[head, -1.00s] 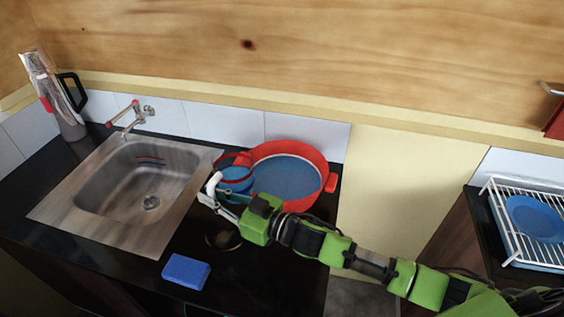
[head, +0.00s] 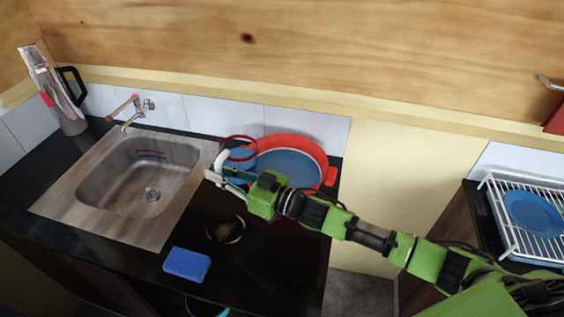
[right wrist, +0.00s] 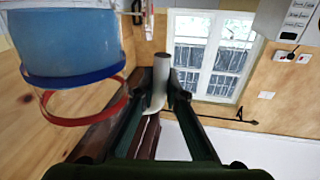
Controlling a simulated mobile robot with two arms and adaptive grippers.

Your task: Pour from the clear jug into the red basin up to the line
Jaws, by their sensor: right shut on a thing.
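The clear jug (head: 239,154) has a red rim, a pale handle and blue liquid inside. It is held at the left side of the red basin (head: 331,176), overlapping its left edge in the head view. My right gripper (head: 218,176) is shut on the jug's handle (right wrist: 160,82). In the right wrist view the jug (right wrist: 70,45) is at the upper left, its red rim lower in the picture. The basin holds a wide pool of blue liquid, with a pale line along its inner wall. I cannot tell whether liquid is flowing. My left gripper is out of view.
The basin stands on the black counter against the tiles. A steel sink (head: 60,200) with a tap (head: 130,110) is to the left, a grey flask (head: 70,115) behind it. A blue sponge (head: 187,264) lies in front. A rack (head: 505,222) with a blue plate (head: 537,213) is at the right.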

